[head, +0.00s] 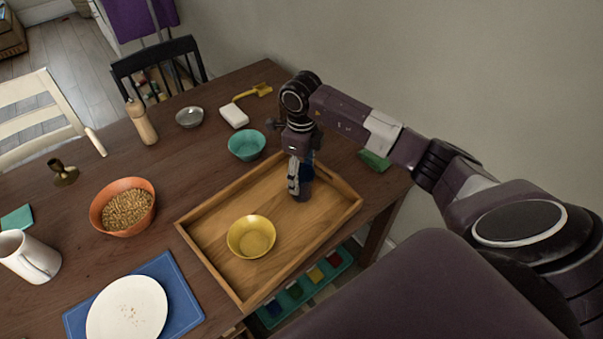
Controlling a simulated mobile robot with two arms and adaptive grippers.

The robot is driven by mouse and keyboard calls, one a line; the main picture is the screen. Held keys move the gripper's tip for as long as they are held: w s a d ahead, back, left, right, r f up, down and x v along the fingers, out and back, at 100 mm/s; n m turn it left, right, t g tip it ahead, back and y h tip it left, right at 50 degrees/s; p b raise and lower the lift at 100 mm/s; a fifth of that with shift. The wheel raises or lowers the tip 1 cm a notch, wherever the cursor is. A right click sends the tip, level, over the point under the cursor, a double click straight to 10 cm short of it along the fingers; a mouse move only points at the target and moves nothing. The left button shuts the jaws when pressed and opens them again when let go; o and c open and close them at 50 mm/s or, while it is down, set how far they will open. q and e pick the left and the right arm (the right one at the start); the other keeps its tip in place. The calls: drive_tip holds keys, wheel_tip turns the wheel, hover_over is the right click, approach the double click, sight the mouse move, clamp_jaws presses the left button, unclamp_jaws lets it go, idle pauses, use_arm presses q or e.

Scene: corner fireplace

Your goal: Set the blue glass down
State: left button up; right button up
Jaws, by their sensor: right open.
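The blue glass (308,172) is at the far right part of the wooden tray (213,268), mostly hidden behind my right gripper. It appears upright, with its base at the tray floor. My right gripper (294,186) points down over the tray with its fingers open, right at the glass; I cannot tell whether a finger touches it. A yellow bowl (251,237) sits in the near part of the tray. My left gripper is not in view.
A teal bowl (246,145) stands just behind the tray. An orange bowl of grain (124,207), a white plate (128,310) on a blue mat (184,297), a white mug (29,256) and a pepper mill (141,122) stand left. The tray's middle is clear.

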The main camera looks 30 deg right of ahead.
wheel_tip(320, 180, up, 12)
drive_tip(key=b, duration=0.2)
drive_tip(key=shift+f, duration=0.15)
idle(0.5)
